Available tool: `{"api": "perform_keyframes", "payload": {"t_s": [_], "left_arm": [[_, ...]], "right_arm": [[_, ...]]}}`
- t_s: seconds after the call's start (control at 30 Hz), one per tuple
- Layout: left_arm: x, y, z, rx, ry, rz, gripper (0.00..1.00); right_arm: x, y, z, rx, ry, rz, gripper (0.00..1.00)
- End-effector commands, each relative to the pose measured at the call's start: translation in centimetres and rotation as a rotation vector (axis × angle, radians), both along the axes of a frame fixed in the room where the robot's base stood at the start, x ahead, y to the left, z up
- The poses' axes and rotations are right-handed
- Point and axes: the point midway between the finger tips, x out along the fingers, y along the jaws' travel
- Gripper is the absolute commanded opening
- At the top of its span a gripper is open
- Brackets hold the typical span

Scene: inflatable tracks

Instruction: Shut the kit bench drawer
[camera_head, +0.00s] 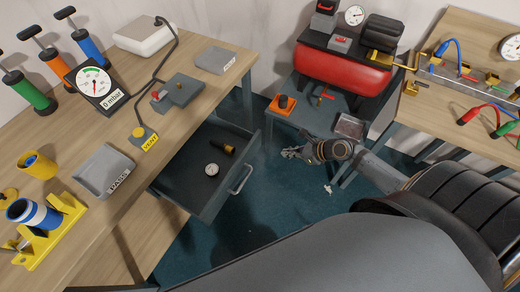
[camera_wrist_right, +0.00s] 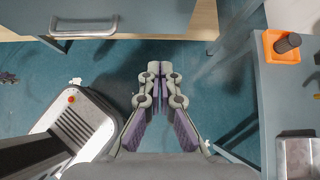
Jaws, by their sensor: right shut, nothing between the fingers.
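The kit bench drawer (camera_head: 207,199) stands pulled out from under the wooden bench (camera_head: 62,130) on the left in the head view. It holds a round white gauge and a black fitting with a yellow end. Its bar handle (camera_head: 241,179) is on the front; the handle also shows at the top left of the wrist view (camera_wrist_right: 84,32). My right gripper (camera_head: 287,152) is shut and empty, to the right of the drawer front and apart from it. In the wrist view its fingertips (camera_wrist_right: 161,72) point toward the drawer side over the floor. My left gripper is not in view.
A grey low table (camera_head: 313,120) with an orange tray (camera_head: 281,104) and a red compressor (camera_head: 343,72) stands behind my right gripper. Another bench (camera_head: 450,35) stands at the right. Blue floor (camera_head: 265,205) lies clear between drawer and gripper.

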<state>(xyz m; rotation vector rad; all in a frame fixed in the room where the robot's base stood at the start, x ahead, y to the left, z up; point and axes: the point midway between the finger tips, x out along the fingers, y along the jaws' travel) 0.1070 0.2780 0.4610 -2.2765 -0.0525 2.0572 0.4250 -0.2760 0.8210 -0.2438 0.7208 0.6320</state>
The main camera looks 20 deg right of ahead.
Motion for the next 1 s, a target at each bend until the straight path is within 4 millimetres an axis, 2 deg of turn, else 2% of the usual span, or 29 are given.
{"api": "perform_keyframes", "payload": {"t_s": [0.2,0.5,0.7,1.0], "left_arm": [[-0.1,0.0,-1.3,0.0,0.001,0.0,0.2],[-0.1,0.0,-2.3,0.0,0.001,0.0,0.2],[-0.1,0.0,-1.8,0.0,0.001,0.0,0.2],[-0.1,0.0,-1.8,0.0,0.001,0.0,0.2]], "right_arm": [[2.3,1.7,-2.7,0.006,-0.005,-0.006,0.0],[6.0,4.7,-6.8,0.004,-0.003,-0.001,0.0],[8.2,6.3,-6.4,0.0,-0.004,0.0,0.0],[8.8,6.8,-6.5,-0.003,-0.002,0.001,0.0]]}}
